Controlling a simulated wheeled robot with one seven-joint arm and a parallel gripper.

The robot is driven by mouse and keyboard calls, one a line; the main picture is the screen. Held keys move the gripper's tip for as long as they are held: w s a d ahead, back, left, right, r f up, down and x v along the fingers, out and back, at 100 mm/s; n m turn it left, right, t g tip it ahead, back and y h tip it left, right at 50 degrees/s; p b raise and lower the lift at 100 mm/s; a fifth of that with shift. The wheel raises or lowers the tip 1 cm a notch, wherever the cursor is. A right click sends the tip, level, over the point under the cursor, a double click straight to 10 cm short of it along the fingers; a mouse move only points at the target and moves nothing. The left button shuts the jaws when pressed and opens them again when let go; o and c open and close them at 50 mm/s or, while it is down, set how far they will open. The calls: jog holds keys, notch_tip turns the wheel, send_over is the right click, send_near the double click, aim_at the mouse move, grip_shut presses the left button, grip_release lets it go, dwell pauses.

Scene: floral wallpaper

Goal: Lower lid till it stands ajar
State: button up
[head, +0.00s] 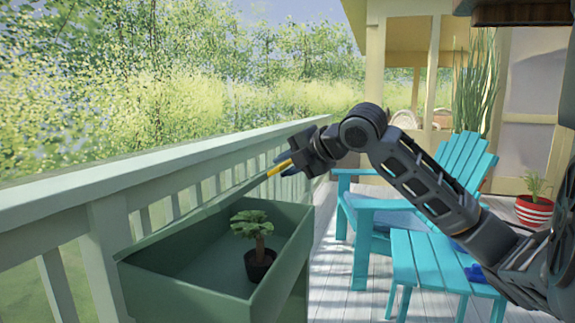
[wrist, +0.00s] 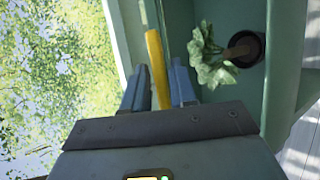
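A green box (head: 283,262) stands open beside the railing, with a small potted plant (head: 259,262) inside it. The lid (head: 214,207) seems to be the thin green panel seen almost edge-on above the box's railing side, raised; its exact angle is hard to tell. A yellow bar (head: 278,168), apparently the lid's handle, is at my gripper (head: 288,167). In the wrist view the yellow bar (wrist: 157,65) lies between the two fingers, which appear to close on both its sides. The plant (wrist: 213,60) shows to the right of the fingers there.
A green railing (head: 160,165) runs behind the box. A turquoise chair (head: 462,160) and a small turquoise table (head: 430,255) stand to the right, below my arm. A red-striped pot (head: 535,210) is farther back. Bare deck shows between box and chair.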

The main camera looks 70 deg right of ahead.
jog(key=shift+o, duration=0.9)
jog(key=p+v, duration=0.1)
jog(key=v, duration=0.6)
jog(key=shift+s+a, duration=0.15)
jog(key=shift+s, duration=0.2)
jog(key=shift+r, duration=0.15)
